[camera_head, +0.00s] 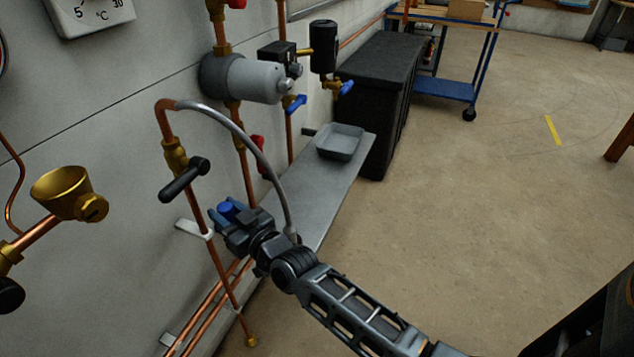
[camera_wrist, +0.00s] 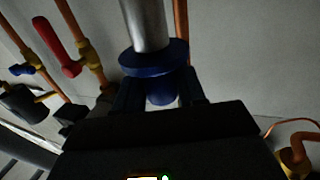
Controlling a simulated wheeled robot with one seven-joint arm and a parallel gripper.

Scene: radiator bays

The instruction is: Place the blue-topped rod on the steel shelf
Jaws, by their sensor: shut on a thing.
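My gripper (camera_head: 225,212) is shut on the blue-topped rod (camera_head: 227,208). In the head view only its blue top shows between the fingers; the shaft is hidden. In the wrist view the blue-topped rod (camera_wrist: 153,60) shows a wide blue collar at the fingers (camera_wrist: 160,98) and a silver shaft running out of the picture's top edge. The steel shelf (camera_head: 300,195) is a long grey plate along the wall. In the head view my gripper is at the left of its near part, by the wall pipes. I cannot tell its height above the shelf.
A grey tray (camera_head: 341,141) stands on the shelf's far end. A copper pipe with a black-handled valve (camera_head: 184,178) rises close left of my gripper. A grey hose (camera_head: 252,147) arches beside it. A black cabinet (camera_head: 380,95) stands beyond the shelf.

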